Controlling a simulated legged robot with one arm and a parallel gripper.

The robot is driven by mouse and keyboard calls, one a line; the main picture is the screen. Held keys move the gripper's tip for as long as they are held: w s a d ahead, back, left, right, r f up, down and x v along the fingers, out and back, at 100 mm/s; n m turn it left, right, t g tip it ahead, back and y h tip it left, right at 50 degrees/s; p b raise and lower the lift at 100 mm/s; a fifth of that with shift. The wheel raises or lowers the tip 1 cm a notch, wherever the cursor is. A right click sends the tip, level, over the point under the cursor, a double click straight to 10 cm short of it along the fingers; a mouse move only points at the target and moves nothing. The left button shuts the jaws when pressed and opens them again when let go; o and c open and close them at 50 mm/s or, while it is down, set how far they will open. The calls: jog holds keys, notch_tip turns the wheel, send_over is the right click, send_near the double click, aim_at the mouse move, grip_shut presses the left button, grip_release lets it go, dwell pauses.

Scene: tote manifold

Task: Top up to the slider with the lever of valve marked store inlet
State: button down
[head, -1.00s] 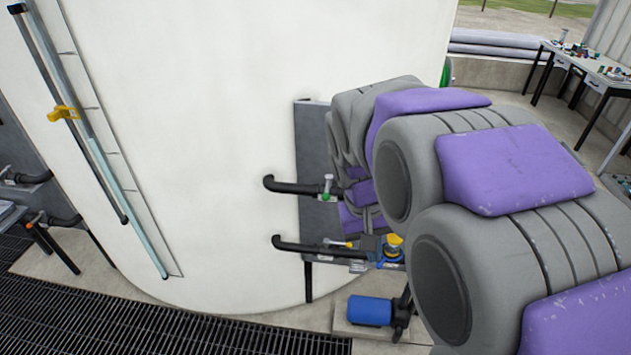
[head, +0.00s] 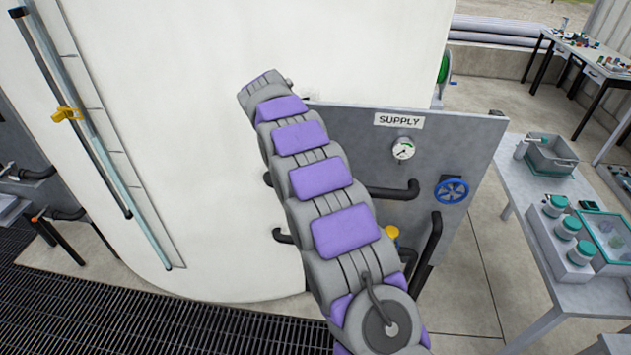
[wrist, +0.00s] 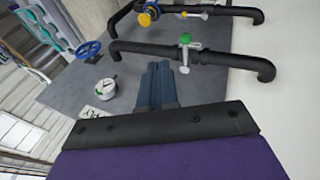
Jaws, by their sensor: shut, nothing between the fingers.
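The yellow slider (head: 67,114) sits on the tall gauge at the left of the white tank (head: 200,130). In the wrist view my gripper (wrist: 160,68) is shut and empty, its fingers pointing toward the grey panel's pipes. Just beyond the fingertips is a valve with a green top and a pale lever (wrist: 185,46) on a black pipe. Fingers and lever look close, but I cannot tell whether they touch. Farther up is a second pipe with a yellow-and-blue fitting (wrist: 148,14). No store inlet marking is readable. In the head view my arm hides the valves.
The grey panel (head: 350,140) carries a SUPPLY sign (head: 399,120), a round gauge (head: 403,149) and a blue handwheel (head: 451,190). A table (head: 515,190) with containers stands at right. Dark floor grating (head: 150,325) lies in front of the tank.

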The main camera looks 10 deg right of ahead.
jog(key=w+a+f+m+t+p, duration=0.1)
jog(key=w+a+f+m+p, duration=0.15)
jog(key=w+a+f, duration=0.5)
jog(key=w+d+f+h+b, duration=0.1)
jog(key=d+f+b, duration=0.8)
jog(key=shift+w+f, duration=0.3)
jog(key=shift+f, duration=0.05)
dwell(0.6)
jog(key=shift+d+n, duration=0.1)
jog(key=shift+n, duration=0.15)
